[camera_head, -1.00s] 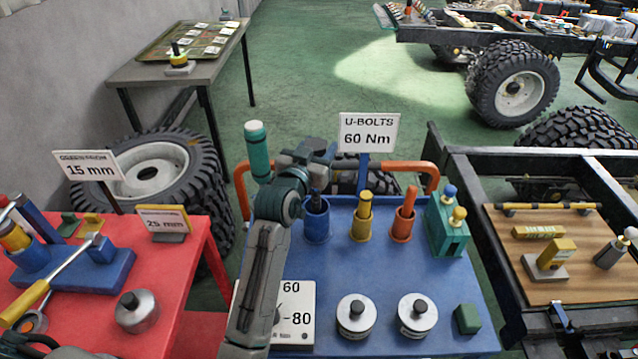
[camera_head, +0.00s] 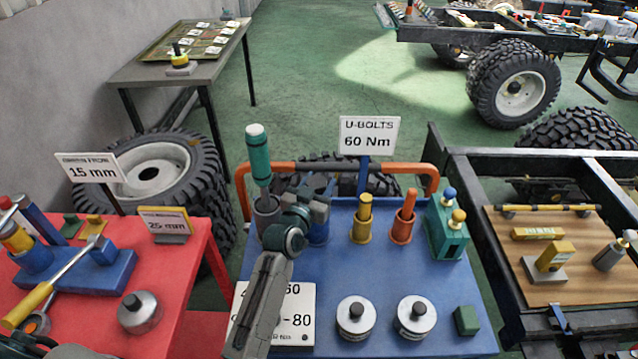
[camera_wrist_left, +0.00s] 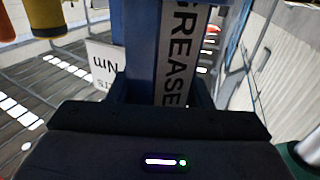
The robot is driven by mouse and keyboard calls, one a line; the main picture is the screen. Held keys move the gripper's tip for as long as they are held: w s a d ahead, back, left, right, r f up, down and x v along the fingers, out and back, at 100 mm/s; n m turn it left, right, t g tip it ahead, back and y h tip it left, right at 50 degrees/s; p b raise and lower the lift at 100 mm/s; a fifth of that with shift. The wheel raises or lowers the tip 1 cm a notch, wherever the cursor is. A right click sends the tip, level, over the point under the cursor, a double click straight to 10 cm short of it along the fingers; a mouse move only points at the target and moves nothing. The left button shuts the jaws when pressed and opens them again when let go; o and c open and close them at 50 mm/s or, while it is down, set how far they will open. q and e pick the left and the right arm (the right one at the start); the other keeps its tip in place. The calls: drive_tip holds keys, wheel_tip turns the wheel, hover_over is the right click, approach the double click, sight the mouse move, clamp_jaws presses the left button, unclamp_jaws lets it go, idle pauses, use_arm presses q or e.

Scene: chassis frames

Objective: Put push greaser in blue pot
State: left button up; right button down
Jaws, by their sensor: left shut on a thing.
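My left gripper (camera_head: 312,200) is shut on the push greaser, a blue body with a white label reading GREASE, in the left wrist view (camera_wrist_left: 140,55). In the head view the gripper is right at the blue pot (camera_head: 318,232), on the blue table, and hides most of the greaser. I cannot tell how far the greaser's lower end is inside the pot. My right gripper is not in view.
A grey pot (camera_head: 267,212) with a green, white-capped tool (camera_head: 258,160) stands close left. A yellow pot (camera_head: 362,228) and an orange pot (camera_head: 402,228) stand to the right. The U-BOLTS sign (camera_head: 369,135) rises behind. Two metal weights (camera_head: 356,318) sit in front.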

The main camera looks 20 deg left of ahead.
use_arm(q)
drive_tip(key=shift+f, duration=0.1)
drive_tip(key=o, duration=1.3)
drive_tip(key=shift+o, duration=0.2)
drive_tip(key=shift+r, duration=0.25)
drive_tip(key=s+a+b, duration=0.1)
drive_tip(key=s+b, duration=0.2)
drive_tip(key=s, duration=0.9)
drive_tip(key=shift+a+f, duration=0.15)
